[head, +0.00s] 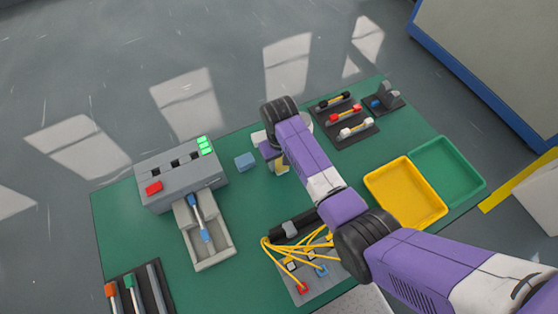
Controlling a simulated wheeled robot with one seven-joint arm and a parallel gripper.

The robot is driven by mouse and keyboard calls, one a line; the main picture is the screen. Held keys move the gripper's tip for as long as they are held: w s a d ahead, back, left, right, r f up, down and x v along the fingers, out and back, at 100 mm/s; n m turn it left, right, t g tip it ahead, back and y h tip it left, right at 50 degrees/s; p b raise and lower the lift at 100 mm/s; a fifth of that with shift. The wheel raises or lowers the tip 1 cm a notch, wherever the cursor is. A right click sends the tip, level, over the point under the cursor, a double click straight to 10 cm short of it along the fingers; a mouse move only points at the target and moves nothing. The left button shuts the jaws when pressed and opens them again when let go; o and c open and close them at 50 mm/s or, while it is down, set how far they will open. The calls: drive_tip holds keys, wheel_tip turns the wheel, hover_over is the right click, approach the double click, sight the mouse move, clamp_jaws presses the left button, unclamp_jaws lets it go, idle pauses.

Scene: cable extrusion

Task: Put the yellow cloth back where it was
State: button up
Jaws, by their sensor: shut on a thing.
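My gripper (278,169) is low over the green mat (255,205), just right of a small blue block or folded cloth (245,161). A pale round object shows partly behind my arm (306,123).
A grey machine (180,176) with green and red buttons stands left, with a tray (214,251) in front. A board with yellow cables (300,272) lies near my arm. Yellow (405,219) and green (476,186) bins stand right. Racks (345,140) stand at the back.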

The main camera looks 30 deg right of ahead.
sight(279, 163)
drive_tip(key=shift+f, duration=0.2)
drive_tip(key=o, duration=1.2)
drive_tip(key=shift+r, duration=0.15)
wheel_tip(279, 163, up, 12)
drive_tip(key=shift+r+b, duration=0.1)
drive_tip(key=shift+b, duration=0.25)
